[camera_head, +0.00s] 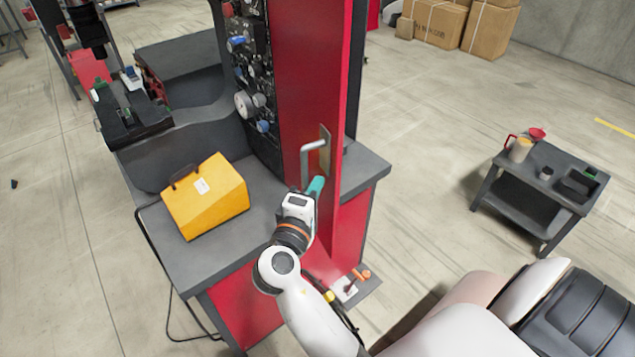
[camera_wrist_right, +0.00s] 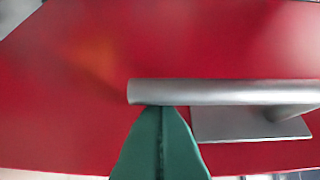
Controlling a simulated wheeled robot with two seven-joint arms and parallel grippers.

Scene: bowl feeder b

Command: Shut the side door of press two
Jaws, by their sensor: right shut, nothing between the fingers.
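The red side door (camera_head: 308,75) of the press stands upright at the centre of the head view. It appears to stand open, with the press's gauges and knobs showing to its left. A grey bar handle (camera_head: 313,147) on a mounting plate sticks out from its face. My right gripper (camera_head: 316,186) is shut and empty just below the handle. In the right wrist view, its green fingertips (camera_wrist_right: 161,108) meet at the edge of the handle bar (camera_wrist_right: 215,92), against the red door (camera_wrist_right: 70,60). Whether they touch the bar is unclear. My left gripper is out of view.
A yellow box (camera_head: 205,200) sits on the grey bench top left of the door. A small dark cart (camera_head: 540,170) with a jug stands at the right. Orange-tipped levers (camera_head: 350,285) stick out low beside the press. Open floor lies between press and cart.

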